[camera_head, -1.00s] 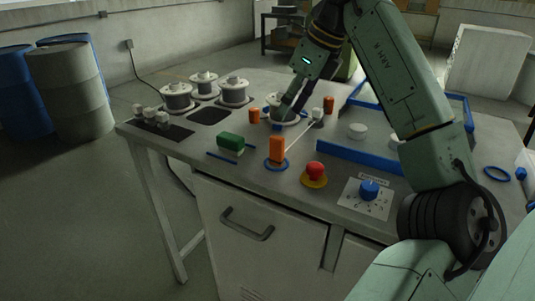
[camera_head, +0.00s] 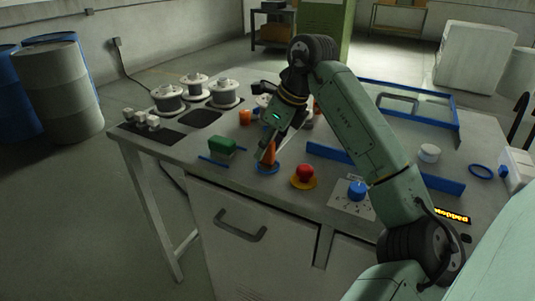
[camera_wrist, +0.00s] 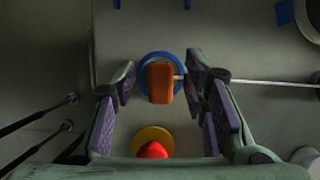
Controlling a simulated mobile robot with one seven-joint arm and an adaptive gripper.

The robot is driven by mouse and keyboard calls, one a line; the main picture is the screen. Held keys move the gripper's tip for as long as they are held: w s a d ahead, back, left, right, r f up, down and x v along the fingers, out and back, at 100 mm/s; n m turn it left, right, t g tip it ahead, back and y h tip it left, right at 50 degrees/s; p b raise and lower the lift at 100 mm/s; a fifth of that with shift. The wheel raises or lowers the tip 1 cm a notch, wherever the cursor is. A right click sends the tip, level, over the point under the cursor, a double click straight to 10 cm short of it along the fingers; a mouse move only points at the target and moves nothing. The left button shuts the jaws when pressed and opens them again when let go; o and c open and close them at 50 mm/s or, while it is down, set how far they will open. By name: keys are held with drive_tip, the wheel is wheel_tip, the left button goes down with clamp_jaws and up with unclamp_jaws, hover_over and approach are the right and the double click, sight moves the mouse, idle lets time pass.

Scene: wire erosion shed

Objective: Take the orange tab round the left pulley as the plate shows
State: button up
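The orange tab (camera_head: 270,154) stands upright on the blue ring (camera_head: 268,169) near the table's front edge. In the wrist view the orange tab (camera_wrist: 160,83) sits on the blue ring (camera_wrist: 143,66), and a thin pale wire (camera_wrist: 260,82) runs from it to the right. My gripper (camera_wrist: 161,76) is open, with a purple-padded finger on each side of the tab and visible gaps to both. In the head view my gripper (camera_head: 264,149) is just over the tab. A pale round part (camera_head: 262,100), perhaps a pulley, is mostly hidden behind my arm.
A red button on a yellow base (camera_head: 304,175) is close right of the tab; a green block (camera_head: 222,146) is left. A small orange piece (camera_head: 246,117) stands behind. Several spools (camera_head: 168,98) stand at back left. A blue rail (camera_head: 330,153) and blue knob (camera_head: 357,190) lie right.

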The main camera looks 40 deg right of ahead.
clamp_jaws()
idle(0.5)
